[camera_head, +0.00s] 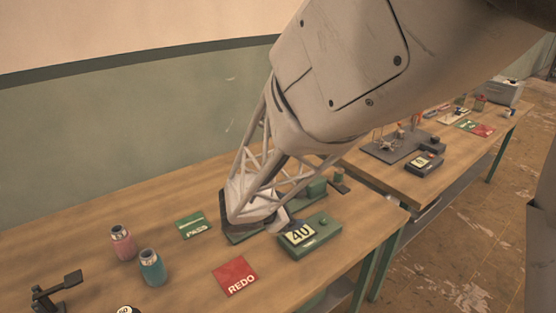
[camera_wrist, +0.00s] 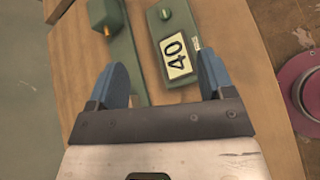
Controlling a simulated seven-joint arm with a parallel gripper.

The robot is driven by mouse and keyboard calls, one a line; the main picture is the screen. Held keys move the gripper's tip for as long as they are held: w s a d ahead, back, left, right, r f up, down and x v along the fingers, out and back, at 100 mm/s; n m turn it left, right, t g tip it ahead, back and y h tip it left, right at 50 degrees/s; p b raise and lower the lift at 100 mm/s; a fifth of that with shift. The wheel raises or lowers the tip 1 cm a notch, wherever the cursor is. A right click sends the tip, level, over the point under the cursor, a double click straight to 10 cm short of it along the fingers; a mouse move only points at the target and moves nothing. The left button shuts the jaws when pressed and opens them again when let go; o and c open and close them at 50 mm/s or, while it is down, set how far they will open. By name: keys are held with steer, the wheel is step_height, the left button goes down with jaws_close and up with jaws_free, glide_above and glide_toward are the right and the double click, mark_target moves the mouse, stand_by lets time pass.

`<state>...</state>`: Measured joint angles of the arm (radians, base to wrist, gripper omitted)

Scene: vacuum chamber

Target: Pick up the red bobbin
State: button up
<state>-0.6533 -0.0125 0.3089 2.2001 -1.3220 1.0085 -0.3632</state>
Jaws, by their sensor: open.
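A pinkish-red bobbin (camera_head: 122,242) with a pale top stands upright on the near wooden table, at the left in the head view. A teal bobbin (camera_head: 152,268) stands just right of it and nearer. The end of my arm is over the green device, to the right of both bobbins and apart from them. My gripper (camera_wrist: 162,80) shows two blue fingers spread apart in the wrist view, with nothing held between them. Its fingertips are hard to make out in the head view. The red bobbin is not recognisable in the wrist view.
A green PASS card (camera_head: 193,226) and a red REDO card (camera_head: 236,276) lie on the table. A green box (camera_head: 311,236) with a "40" label is near the right edge. A dark stand (camera_head: 56,290) is at lower left. A pink round object (camera_wrist: 304,95) shows at the wrist view's right edge.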

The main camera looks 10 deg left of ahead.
steer(key=a+f+n+t+y, duration=0.1)
steer(key=a+f+n, duration=0.2)
steer(key=a, duration=0.3)
steer(key=a+f+n+t+y, duration=0.1)
steer(key=a+f+n+t, duration=0.1)
steer(key=a, duration=0.5)
steer(key=a+f+n+t+y, duration=0.1)
steer(key=a+f+n+y, duration=0.1)
steer(key=a+f+n, duration=0.3)
steer(key=shift+a+t, duration=0.4)
steer(key=shift+a, duration=0.45)
steer(key=shift+w, duration=0.1)
steer(key=shift+x, duration=1.3)
steer(key=shift+w+d, duration=0.1)
steer(key=shift+x, duration=2.5)
steer(key=shift+r, duration=0.1)
steer(key=c, duration=1.1)
